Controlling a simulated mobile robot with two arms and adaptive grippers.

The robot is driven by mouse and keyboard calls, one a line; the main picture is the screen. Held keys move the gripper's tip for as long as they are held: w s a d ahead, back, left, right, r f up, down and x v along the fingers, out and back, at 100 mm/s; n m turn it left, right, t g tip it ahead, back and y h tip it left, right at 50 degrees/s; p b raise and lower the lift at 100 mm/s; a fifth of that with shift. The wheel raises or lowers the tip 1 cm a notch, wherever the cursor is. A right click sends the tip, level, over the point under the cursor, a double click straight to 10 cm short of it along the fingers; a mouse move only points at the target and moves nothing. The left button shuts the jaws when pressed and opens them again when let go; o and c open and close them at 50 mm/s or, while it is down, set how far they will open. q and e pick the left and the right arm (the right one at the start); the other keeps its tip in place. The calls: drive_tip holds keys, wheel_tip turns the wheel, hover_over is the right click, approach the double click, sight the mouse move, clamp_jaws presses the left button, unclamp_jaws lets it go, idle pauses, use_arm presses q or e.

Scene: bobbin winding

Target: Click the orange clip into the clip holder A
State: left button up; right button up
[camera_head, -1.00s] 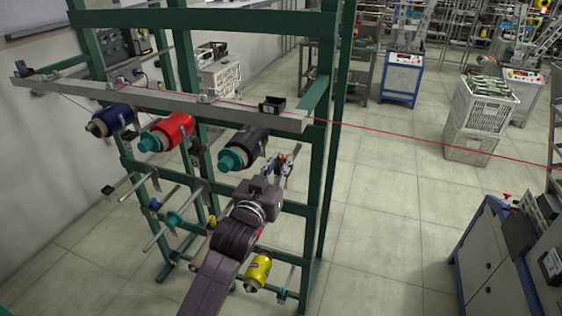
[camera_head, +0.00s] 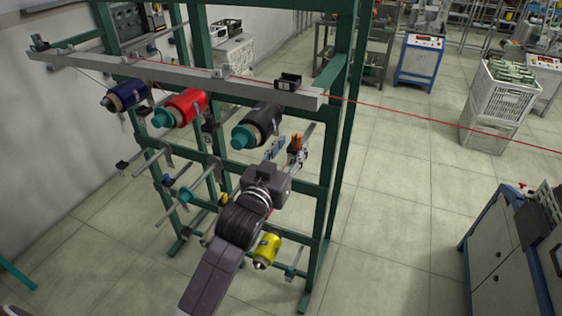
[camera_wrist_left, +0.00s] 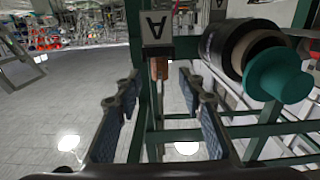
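My left gripper (camera_head: 286,149) is open at the right end of the rack, its fingers spread apart. The orange clip (camera_head: 296,142) shows at its fingertips. In the left wrist view the clip (camera_wrist_left: 160,68) stands between and beyond the two finger pads of the gripper (camera_wrist_left: 160,82), with gaps on both sides. A white block with an upside-down black A (camera_wrist_left: 155,27), the marking of clip holder A, sits directly above the clip in that view. Whether the clip is fully seated cannot be told. My right gripper is not in view.
A black bobbin (camera_head: 262,120) with a teal end hangs just left of the gripper. Red (camera_head: 187,106) and blue (camera_head: 130,95) bobbins hang further left. A red thread runs along the rack's grey beam (camera_head: 180,78).

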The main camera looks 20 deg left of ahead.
use_arm(q)
drive_tip(key=s, duration=0.9)
drive_tip(key=shift+s+a, duration=0.15)
drive_tip(key=shift+s, duration=0.15)
wheel_tip(320, 180, down, 39)
drive_tip(key=s+d+m+g+b, duration=0.1)
drive_tip(key=s+g+b, duration=0.2)
drive_tip(key=g+b, duration=0.3)
drive_tip(key=s+f+g+b, duration=0.1)
drive_tip(key=s+f+g, duration=0.1)
drive_tip(key=s+f, duration=0.65)
drive_tip(key=s+f+g, duration=0.3)
drive_tip(key=s+f, duration=0.1)
drive_tip(key=f, duration=0.9)
drive_tip(key=s+a+f+g+b, duration=0.1)
drive_tip(key=s+f+g, duration=0.1)
drive_tip(key=s+f, duration=0.4)
drive_tip(key=s+a+f+g+b, duration=0.1)
drive_tip(key=s+f, duration=0.5)
drive_tip(key=s, duration=0.7)
drive_tip(key=s+a+f+m+g+b, duration=0.1)
drive_tip(key=s+a+f+g, duration=0.1)
drive_tip(key=s+f, duration=0.4)
drive_tip(key=s, duration=0.4)
drive_tip(key=shift+f+g+y+b, duration=0.25)
drive_tip(key=shift+g+y+b, duration=0.05)
drive_tip(key=shift+s, duration=0.1)
